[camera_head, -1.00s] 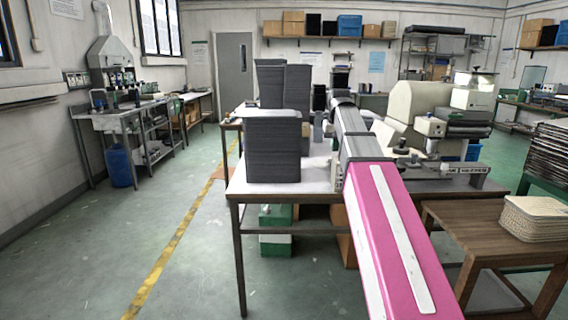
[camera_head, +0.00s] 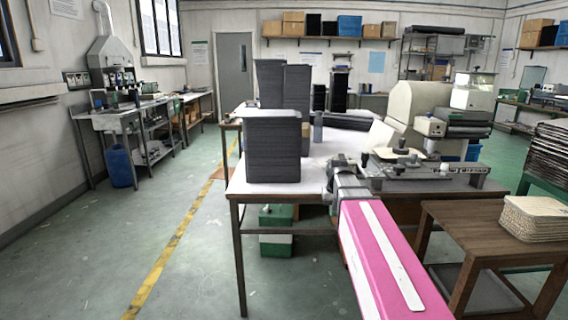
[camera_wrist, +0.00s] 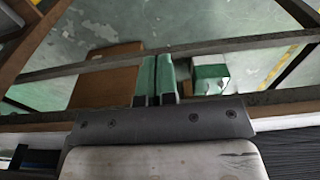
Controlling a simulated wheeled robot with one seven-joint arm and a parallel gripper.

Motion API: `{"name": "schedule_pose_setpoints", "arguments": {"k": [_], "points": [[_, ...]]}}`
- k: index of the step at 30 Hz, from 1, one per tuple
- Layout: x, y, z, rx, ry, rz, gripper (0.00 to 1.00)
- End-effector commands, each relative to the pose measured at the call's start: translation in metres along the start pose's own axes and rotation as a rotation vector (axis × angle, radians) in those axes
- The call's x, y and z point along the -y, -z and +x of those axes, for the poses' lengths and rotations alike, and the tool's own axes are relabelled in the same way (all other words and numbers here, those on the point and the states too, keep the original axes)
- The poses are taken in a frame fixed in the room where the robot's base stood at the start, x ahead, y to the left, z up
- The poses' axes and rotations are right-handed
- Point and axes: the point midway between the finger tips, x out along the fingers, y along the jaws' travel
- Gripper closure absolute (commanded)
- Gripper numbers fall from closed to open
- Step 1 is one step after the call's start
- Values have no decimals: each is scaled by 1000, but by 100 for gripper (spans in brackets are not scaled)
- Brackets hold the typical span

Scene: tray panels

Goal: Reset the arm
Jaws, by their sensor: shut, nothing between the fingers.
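My gripper (camera_wrist: 158,66) shows in the wrist view as two green fingers lying side by side, shut and empty. Beyond the fingers are the table's frame bars and the green floor. In the head view my pink arm link rises from the bottom right to a grey joint at the front edge of the white-topped table (camera_head: 225,184). The gripper itself cannot be made out in the head view.
Stacks of dark trays (camera_head: 273,148) stand on the table, left of my arm. A bench machine (camera_head: 425,172) is on the right. A wooden side table (camera_head: 480,225) holds pale trays (camera_head: 533,219). A cardboard box (camera_wrist: 106,76) sits below. The left floor is open.

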Motion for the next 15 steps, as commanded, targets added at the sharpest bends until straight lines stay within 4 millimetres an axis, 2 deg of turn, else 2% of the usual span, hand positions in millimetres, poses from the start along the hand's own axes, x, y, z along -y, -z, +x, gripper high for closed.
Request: {"name": "schedule_pose_setpoints", "arguments": {"k": [1,3,9,15], "points": [[0,-15,18,10,0,0,100],[0,-29,40,17,0,0,100],[0,-72,97,38,0,0,100],[0,-119,146,58,0,0,100]]}}
